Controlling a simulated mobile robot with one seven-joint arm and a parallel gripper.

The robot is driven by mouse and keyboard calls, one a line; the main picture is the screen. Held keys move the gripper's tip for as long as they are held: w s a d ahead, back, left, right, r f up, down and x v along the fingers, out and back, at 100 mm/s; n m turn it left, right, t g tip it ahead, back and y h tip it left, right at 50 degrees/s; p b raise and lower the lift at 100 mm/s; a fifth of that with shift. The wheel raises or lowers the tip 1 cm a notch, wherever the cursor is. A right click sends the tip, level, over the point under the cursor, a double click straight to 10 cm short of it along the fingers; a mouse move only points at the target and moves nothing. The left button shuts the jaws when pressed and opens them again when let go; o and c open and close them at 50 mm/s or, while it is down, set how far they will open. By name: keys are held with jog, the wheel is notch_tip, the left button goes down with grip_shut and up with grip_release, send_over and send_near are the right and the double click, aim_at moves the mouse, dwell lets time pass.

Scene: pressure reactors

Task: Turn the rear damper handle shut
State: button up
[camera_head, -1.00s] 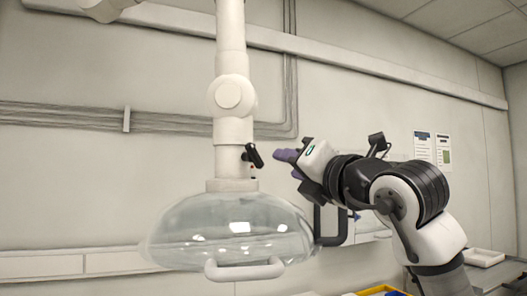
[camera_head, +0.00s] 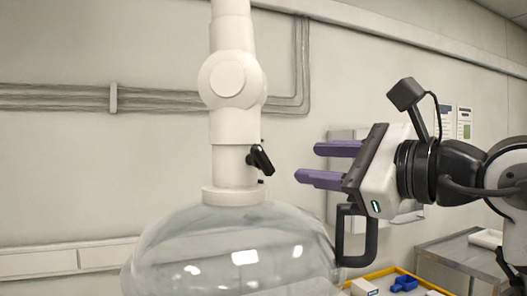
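The black damper handle (camera_head: 262,160) sits on the right side of the white vertical duct (camera_head: 234,140), just above the clear dome hood (camera_head: 235,250). The handle is tilted, its upper end to the left and its lower end to the right. My gripper (camera_head: 308,164) is to the right of the handle, at about its height, with its two purple fingers pointing left. The fingers are apart with nothing between them, and a gap shows between their tips and the handle.
A black handle bar (camera_head: 371,236) stands at the dome's right side, below my gripper. A yellow-edged tray (camera_head: 427,284) with blue and white items is at lower right. A grey cabinet (camera_head: 452,252) stands behind. Cable conduits (camera_head: 60,97) run along the wall.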

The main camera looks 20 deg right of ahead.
aim_at(267, 159)
jog(key=p+x, duration=0.4)
jog(key=x, duration=0.7)
jog(key=shift+w, duration=0.35)
jog(key=shift+c, duration=0.3)
jog(key=c, duration=0.8)
jog(key=shift+o, duration=0.2)
jog(key=shift+m+b, duration=0.3)
jog(key=m+b, duration=0.2)
jog(key=m, duration=0.1)
jog(key=shift+f, duration=0.1)
jog(key=shift+d+m+b, duration=0.1)
jog(key=shift+m+b, duration=1.05)
jog(key=shift+m, duration=0.95)
